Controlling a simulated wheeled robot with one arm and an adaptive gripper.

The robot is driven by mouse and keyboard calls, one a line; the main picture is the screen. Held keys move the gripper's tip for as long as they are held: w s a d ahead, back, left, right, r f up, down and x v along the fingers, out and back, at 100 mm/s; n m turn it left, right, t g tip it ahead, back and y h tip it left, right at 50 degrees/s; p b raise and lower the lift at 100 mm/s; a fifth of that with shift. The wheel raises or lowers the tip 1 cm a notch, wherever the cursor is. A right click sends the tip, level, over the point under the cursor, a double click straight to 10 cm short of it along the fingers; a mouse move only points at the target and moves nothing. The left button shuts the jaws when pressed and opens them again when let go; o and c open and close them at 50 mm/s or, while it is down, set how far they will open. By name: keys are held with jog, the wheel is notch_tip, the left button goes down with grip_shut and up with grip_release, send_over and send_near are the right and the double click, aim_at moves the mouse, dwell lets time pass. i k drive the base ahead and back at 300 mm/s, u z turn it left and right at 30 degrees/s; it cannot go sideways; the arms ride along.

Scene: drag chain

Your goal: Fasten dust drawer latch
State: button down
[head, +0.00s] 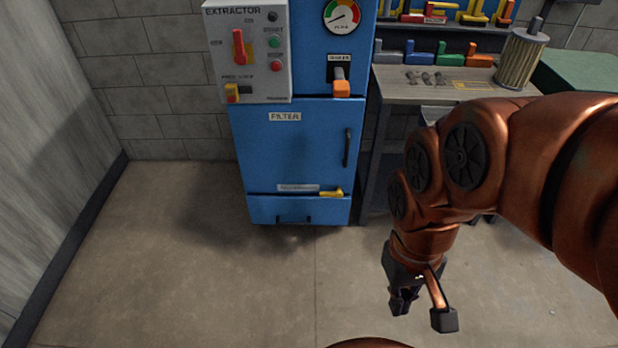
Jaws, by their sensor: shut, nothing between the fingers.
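The blue dust drawer (265,211) is at the bottom of the blue extractor cabinet, near the floor, and looks pushed in. A yellow latch (331,193) sits at the right end of the seam above the drawer. Its handle lies about level; I cannot tell whether it is hooked. My gripper (402,303) hangs pointing down over the floor, in front and to the right of the cabinet. It is shut and empty, well apart from the latch and drawer.
The filter door (295,150) with a dark handle (347,147) is above the drawer. The control box (248,55) and an orange-tipped lever (341,88) are higher up. A workbench (400,90) stands to the right. The floor (200,270) in front is clear.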

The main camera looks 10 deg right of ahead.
aim_at(338, 194)
jog(key=u, duration=0.3)
jog(key=i, duration=1.1)
jog(key=u, duration=0.15)
